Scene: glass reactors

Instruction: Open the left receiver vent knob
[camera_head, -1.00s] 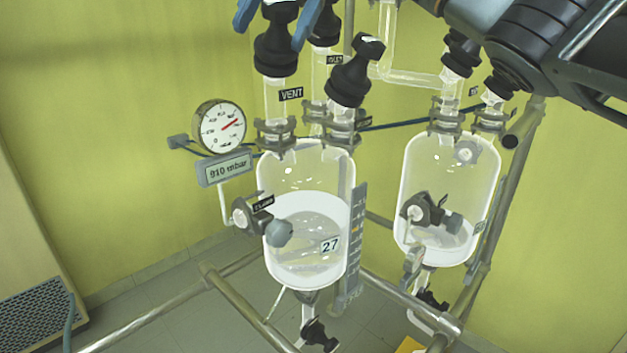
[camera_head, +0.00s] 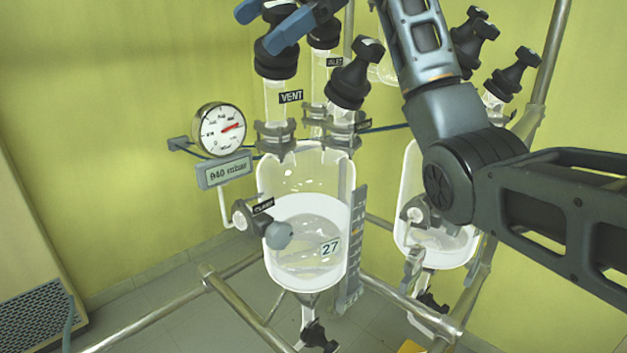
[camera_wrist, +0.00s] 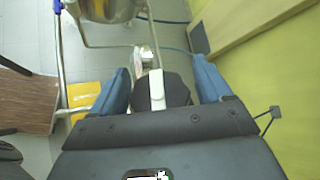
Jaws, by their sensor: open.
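The left receiver (camera_head: 306,180) is a clear glass vessel marked 27, partly filled with liquid. Its black vent knob (camera_head: 276,62) stands on the glass neck beside the VENT label, at top centre in the head view. My gripper (camera_head: 268,22) is open, with its blue fingers around the top of this knob. In the wrist view, the black knob with a pale stripe (camera_wrist: 159,92) lies between the open blue fingers of my gripper (camera_wrist: 163,86), with a gap showing on both sides. The knob's top is partly cut off and hidden in the head view.
A round gauge (camera_head: 219,128) and a display (camera_head: 225,173) reading 940 mbar stand left of the receiver. Another black knob (camera_head: 354,74) stands close on the right. My arm partly covers the right receiver (camera_head: 408,190). Metal frame rails (camera_head: 245,305) run below.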

